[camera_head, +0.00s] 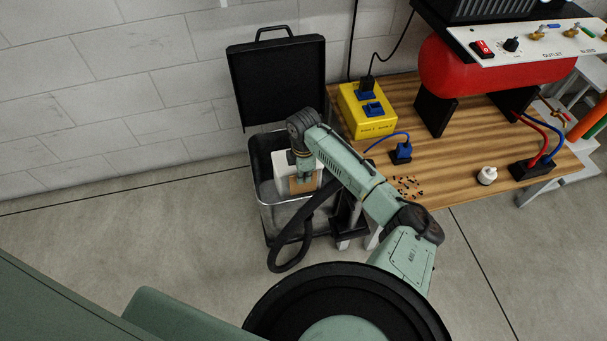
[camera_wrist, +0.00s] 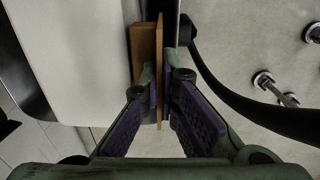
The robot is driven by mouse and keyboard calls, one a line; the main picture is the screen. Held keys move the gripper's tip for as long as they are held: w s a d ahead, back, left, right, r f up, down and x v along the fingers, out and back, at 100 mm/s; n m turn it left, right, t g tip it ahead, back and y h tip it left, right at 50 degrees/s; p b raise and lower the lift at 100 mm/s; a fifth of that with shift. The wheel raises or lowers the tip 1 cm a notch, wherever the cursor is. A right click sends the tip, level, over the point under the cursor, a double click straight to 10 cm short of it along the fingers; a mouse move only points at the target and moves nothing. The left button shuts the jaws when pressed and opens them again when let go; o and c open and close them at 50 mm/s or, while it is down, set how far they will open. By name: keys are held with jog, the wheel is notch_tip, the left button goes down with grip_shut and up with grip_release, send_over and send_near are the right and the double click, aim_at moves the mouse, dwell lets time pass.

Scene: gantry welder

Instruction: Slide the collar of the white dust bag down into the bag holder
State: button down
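The white dust bag (camera_head: 287,166) is upright inside the open metal bin. Its brown collar (camera_head: 303,186) faces the front of the bin. In the wrist view the white bag (camera_wrist: 85,60) fills the left, with the thin collar plate (camera_wrist: 160,65) seen edge-on beside a thicker brown part. My gripper (camera_head: 303,178) reaches down into the bin from above. In the wrist view its fingers (camera_wrist: 160,95) lie on both sides of the collar plate and appear shut on it. I cannot clearly make out the bag holder; a dark strip stands close right of the plate.
The metal bin (camera_head: 266,202) has its black lid (camera_head: 277,78) raised against the wall. A black hose (camera_head: 285,266) loops at its front. A wooden bench (camera_head: 455,150) on the right carries a yellow box (camera_head: 367,125), a red tank (camera_head: 470,72) and a small white bottle (camera_head: 487,176).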

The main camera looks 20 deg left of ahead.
aim_at(304, 191)
jog(key=shift+f+b, duration=1.9)
jog(key=shift+f, duration=0.65)
jog(key=shift+w+f+b, duration=0.1)
jog(key=shift+f+b, duration=1.2)
jog(key=shift+f, duration=1)
jog(key=c, duration=1.7)
grip_release()
notch_tip(304, 191, up, 12)
jog(key=shift+r, duration=0.1)
